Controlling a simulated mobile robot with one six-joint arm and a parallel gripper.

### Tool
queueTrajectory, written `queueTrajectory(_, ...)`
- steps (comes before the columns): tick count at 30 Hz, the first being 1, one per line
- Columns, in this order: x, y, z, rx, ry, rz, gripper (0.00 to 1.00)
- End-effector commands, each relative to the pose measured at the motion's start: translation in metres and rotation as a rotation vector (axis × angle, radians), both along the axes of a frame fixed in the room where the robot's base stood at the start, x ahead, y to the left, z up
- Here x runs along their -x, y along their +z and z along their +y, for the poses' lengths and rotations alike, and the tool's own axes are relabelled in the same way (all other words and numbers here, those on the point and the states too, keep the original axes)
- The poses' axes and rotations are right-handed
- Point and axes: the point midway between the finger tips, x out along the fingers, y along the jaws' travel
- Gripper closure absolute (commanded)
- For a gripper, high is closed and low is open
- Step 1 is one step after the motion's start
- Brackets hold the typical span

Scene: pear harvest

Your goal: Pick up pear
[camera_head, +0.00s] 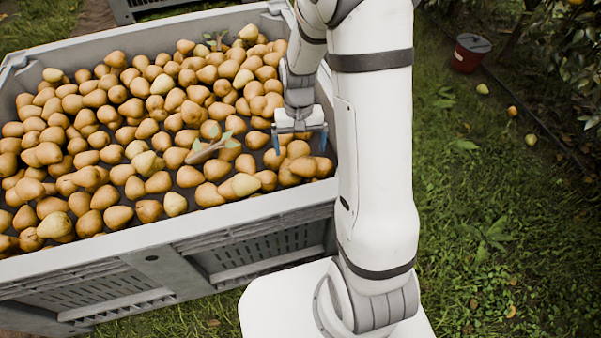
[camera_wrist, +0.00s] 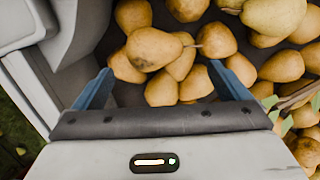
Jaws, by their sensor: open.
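Many brown-yellow pears (camera_head: 151,163) lie in a large grey crate (camera_head: 170,235). My gripper (camera_head: 300,138) is open over the crate's right end, with its blue fingers pointing down at the pears. In the wrist view, my gripper (camera_wrist: 160,85) has its two blue fingers spread wide. A pear (camera_wrist: 152,49) lies just ahead of the fingertips, roughly midway between them, with other pears close around it. Another pear (camera_wrist: 161,89) shows between the fingers. I cannot tell how far the fingertips are above the pears. Nothing is held.
A twig with leaves (camera_head: 207,148) lies on the pears left of my gripper; leaves (camera_wrist: 285,115) also show at the right of the wrist view. The crate wall (camera_wrist: 62,60) is close on the left there. A red bucket (camera_head: 470,53) stands on the grass.

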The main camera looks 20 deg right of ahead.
Motion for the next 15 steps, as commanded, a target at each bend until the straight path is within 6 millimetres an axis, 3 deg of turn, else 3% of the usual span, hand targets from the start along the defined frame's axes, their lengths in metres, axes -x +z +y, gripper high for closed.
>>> queueTrajectory(15,0.016,-0.062,-0.005,0.0,-0.003,0.004,0.05)
